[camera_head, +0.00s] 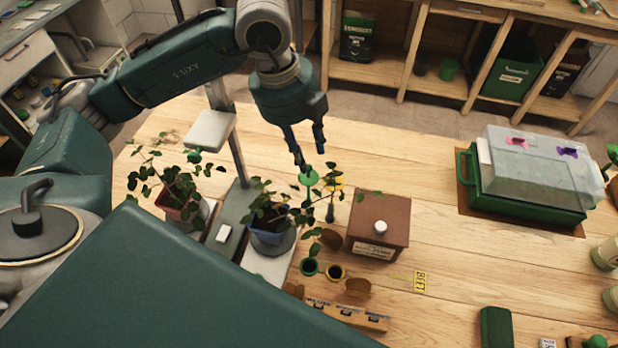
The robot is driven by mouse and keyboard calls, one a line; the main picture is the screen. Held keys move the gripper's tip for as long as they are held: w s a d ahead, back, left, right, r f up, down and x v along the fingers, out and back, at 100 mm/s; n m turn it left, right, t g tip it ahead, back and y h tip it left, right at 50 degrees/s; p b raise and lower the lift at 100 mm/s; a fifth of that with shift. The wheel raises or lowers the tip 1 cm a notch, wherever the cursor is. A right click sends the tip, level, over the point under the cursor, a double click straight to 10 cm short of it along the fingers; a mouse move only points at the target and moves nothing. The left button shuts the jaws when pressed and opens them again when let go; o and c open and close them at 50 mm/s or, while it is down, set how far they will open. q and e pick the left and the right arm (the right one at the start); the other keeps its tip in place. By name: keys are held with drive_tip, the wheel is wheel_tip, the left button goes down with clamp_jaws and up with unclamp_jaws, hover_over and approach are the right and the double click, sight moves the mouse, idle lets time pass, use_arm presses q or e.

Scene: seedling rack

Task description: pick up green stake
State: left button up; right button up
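The green stake (309,178) shows as a round green head among leaves near the middle of the view. Its shaft is mostly hidden by the foliage. A yellow-headed stake (334,183) stands just to its right. My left gripper (311,161) points down just above the green head. Its two fingers are apart, with nothing visible between them. Whether a fingertip touches the head, I cannot tell. My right gripper is not in view.
Potted plants in a blue pot (268,223) and a red pot (184,206) stand at left. A brown box (379,225) is close right. A green propagator (527,197) stands at right. Table between is mostly clear.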

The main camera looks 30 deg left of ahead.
sight(308, 165)
use_arm(q)
drive_tip(key=shift+w+d+f+p, duration=0.15)
drive_tip(key=shift+f+p, duration=0.35)
drive_tip(key=shift+f, duration=1.45)
drive_tip(key=c, duration=0.8)
drive_tip(key=shift+r, duration=0.1)
drive_tip(key=shift+c, duration=0.2)
